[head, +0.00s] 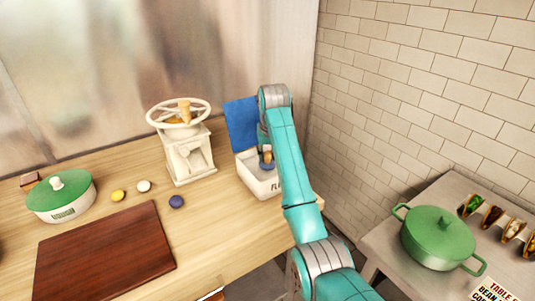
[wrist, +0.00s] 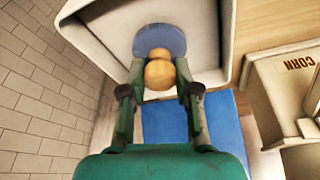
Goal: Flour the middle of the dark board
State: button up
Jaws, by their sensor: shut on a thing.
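The dark board (head: 105,252), reddish brown and bare, lies flat on the wooden counter at the lower left of the head view. A white bin (head: 262,184) with lettering starting "FL" stands near the counter's right end; its rim (wrist: 222,40) surrounds the wrist view's upper part. My gripper (head: 266,158) is over this bin. In the wrist view my gripper (wrist: 159,92) is shut on a tool with a round wooden knob (wrist: 159,74) and a bluish round part (wrist: 158,38) over or inside the bin. I cannot tell whether the tool holds flour.
A blue panel (head: 241,124) stands behind the bin. A white hand mill (head: 190,155) stands left of it, labelled CORN in the wrist view (wrist: 300,62). A green-lidded pot (head: 60,197) and small yellow, white and blue balls (head: 176,201) sit near the board. A tiled wall is close right.

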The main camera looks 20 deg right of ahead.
jog(key=shift+f, duration=0.55)
dwell(0.9)
jog(key=shift+r, duration=3.55)
